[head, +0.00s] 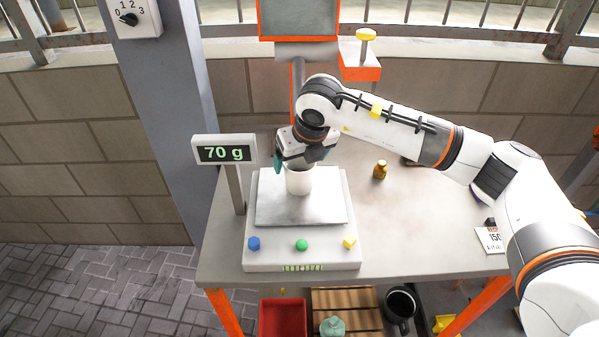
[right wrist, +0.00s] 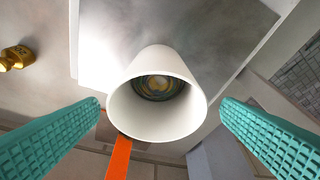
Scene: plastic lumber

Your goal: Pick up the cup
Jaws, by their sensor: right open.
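A white cup (head: 299,181) stands upright on the metal plate of a scale (head: 265,213). In the right wrist view the cup (right wrist: 125,105) has its open mouth facing the camera, with something round and yellowish-brown at its bottom. My right gripper (head: 299,165) is just above the cup in the head view and partly hides its rim. In the right wrist view its teal fingers are spread wide on either side of the cup, apart from it. The scale's display (head: 224,153) reads 70 g. My left gripper is not in view.
A small brass weight (head: 380,170) stands on the table (head: 420,240) right of the scale. A card (head: 491,240) lies near the table's right edge. Below are a red bin (head: 283,318), a wooden slatted pallet (head: 362,298) and a black mug (head: 400,305). A grey post (head: 170,110) rises behind the display.

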